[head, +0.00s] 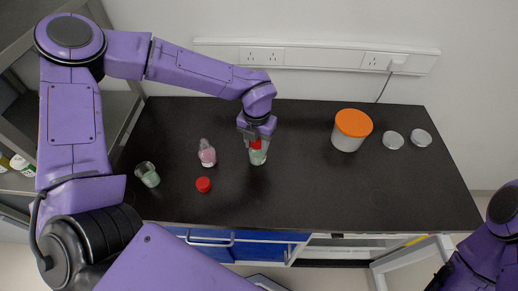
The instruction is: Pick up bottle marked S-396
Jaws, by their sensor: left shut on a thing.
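My left gripper (256,133) reaches down over the middle of the black bench and is shut on a bottle (258,155) at its red cap. The bottle is clear with pale green contents and stands upright or nearly so. I cannot tell whether it touches the bench. No label is readable, so I cannot tell whether it is marked S-396. A second bottle (208,155) with pink contents stands to its left. My right arm shows at the lower right, but its gripper's fingers are not visible.
A red cap (203,185) lies on the black bench (300,195) near its front. A beaker with green contents (148,175) stands at the left. A white tub with an orange lid (351,129) and two pale discs (393,139) are at the right. The front right is clear.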

